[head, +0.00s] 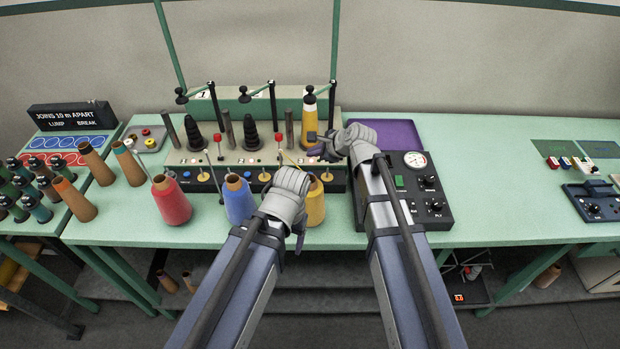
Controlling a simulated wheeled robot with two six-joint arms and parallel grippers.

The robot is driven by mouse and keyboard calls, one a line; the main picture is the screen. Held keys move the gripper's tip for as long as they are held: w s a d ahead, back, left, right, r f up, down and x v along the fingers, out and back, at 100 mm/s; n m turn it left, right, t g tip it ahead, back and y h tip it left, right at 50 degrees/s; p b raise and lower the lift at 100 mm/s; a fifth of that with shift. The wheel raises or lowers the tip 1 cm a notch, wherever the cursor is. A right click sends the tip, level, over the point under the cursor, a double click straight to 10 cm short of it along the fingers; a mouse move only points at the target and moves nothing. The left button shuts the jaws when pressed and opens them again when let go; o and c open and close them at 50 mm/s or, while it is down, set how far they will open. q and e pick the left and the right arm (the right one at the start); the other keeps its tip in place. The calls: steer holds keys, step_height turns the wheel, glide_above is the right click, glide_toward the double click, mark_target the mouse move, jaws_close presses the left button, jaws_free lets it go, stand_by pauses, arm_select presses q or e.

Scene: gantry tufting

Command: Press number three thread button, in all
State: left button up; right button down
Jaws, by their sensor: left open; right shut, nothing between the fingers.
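The thread machine (228,158) stands on the green table, with three stations in a row and small coloured buttons and lights along its front. My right gripper (318,146) is shut and empty over the third, rightmost station, beside the yellow cone there. The arm and gripper hide part of that station, so I cannot tell whether the gripper touches a button. My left gripper (299,238) is open in front of the machine, between the blue cone (239,200) and the yellow cone (315,203); its fingers are mostly hidden.
A red cone (171,200) stands at the front left. A control box with a gauge (415,160) is right of the machine, with a purple tray (398,132) behind. Bobbins crowd the far left. The table between the control box and the right-hand devices is clear.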

arm_select(q)
step_height(320, 180, down, 6)
steer(key=b, duration=0.5)
arm_select(e)
steer(key=shift+f, duration=3)
arm_select(q)
steer(key=shift+f, duration=0.15)
arm_select(e)
steer(key=shift+f, duration=0.15)
arm_select(q)
steer(key=shift+f+b, duration=0.3)
steer(key=shift+b, duration=0.15)
arm_select(e)
steer(key=shift+f, duration=0.3)
arm_select(q)
steer(key=shift+f+b, duration=0.4)
steer(key=shift+b, duration=0.05)
arm_select(e)
steer(key=shift+f, duration=0.4)
arm_select(q)
steer(key=shift+r, duration=0.15)
arm_select(e)
steer(key=shift+r, duration=0.15)
arm_select(q)
steer(key=shift+r+p, duration=0.7)
steer(key=shift+p, duration=0.2)
arm_select(e)
steer(key=shift+r, duration=0.75)
